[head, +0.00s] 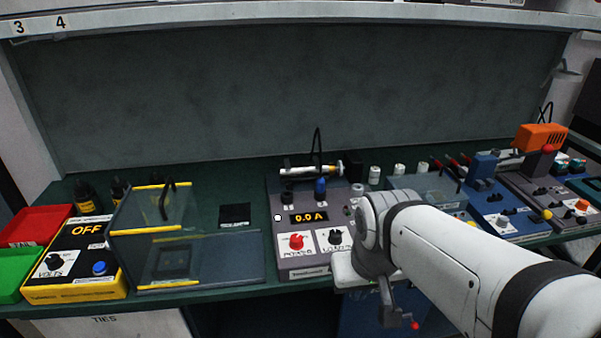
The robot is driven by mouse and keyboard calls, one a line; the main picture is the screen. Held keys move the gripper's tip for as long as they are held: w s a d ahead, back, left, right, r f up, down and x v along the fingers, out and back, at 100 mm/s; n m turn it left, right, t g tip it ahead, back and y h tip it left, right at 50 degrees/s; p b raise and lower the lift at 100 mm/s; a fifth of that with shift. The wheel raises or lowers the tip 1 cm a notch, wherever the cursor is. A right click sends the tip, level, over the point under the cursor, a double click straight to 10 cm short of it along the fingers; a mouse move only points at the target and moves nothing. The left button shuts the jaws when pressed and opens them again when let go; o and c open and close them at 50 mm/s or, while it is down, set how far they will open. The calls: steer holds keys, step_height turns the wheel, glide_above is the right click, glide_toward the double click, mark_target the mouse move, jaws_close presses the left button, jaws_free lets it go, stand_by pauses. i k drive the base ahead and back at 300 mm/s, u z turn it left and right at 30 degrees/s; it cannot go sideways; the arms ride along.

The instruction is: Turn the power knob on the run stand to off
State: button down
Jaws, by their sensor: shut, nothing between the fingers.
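The run stand (271,250) is a grey box near the middle of the bench in the head view. Its amber display (308,218) reads 0.0 A. The red power knob (296,241) sits on a white label on its lower left front; its exact pointing is too small to read. A black load knob (335,238) is to its right. My arm comes from the lower right, and its wrist covers the stand's right edge. My gripper (410,324) appears as a dark, red-tipped part below the wrist, shut and empty, in front of the bench edge, apart from the power knob.
A clear guard box with yellow edges (150,232) stands left of the run stand. Further left are a yellow unit showing OFF (75,289), a red tray (34,222) and a green tray (12,262). Blue and grey devices (500,222) fill the right. A shelf (300,12) runs above.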

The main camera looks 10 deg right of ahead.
mark_target(295, 242)
steer(key=k, duration=0.95)
steer(key=z, duration=0.4)
steer(key=i, duration=1.55)
steer(key=u, duration=0.55)
